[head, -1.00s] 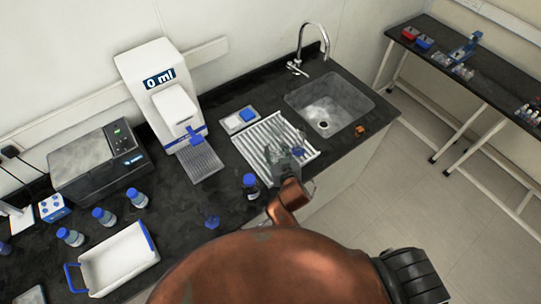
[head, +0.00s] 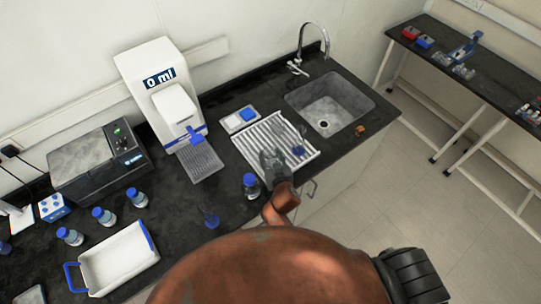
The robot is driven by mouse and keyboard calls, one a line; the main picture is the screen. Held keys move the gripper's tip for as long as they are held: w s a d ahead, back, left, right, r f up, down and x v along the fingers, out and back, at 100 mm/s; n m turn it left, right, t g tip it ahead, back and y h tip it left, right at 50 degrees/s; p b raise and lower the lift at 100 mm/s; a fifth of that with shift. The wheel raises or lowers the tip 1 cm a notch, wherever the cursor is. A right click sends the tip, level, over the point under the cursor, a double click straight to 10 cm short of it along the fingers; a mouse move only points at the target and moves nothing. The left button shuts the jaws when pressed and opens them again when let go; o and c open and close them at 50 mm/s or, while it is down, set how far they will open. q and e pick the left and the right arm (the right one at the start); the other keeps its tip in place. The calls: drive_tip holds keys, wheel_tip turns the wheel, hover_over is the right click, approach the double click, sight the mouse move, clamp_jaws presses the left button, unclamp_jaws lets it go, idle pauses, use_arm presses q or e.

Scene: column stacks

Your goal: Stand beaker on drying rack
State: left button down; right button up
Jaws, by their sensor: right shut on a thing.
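The drying rack (head: 248,146) is a white ribbed tray on the dark counter, left of the sink. My right gripper (head: 271,156) is over the middle of the rack, seen from above and behind. It is shut on the beaker, which is clear and mostly hidden by the fingers. I cannot tell whether the beaker touches the rack. A small blue-marked item (head: 298,150) is on the rack, right of the gripper. My left gripper is not in view.
A blue-capped bottle (head: 251,184) stands just left of my right wrist. A small blue item (head: 209,217) is on the counter. The sink (head: 332,101) and tap (head: 313,45) are beyond the rack. A white dispenser (head: 160,95) and white tray (head: 118,268) are at left.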

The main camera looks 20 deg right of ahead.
drive_tip(key=o, duration=1.2)
drive_tip(key=shift+c, duration=0.2)
drive_tip(key=shift+s+r, duration=0.15)
drive_tip(key=v, duration=1.1)
drive_tip(key=shift+s, duration=0.35)
drive_tip(key=shift+r, duration=0.1)
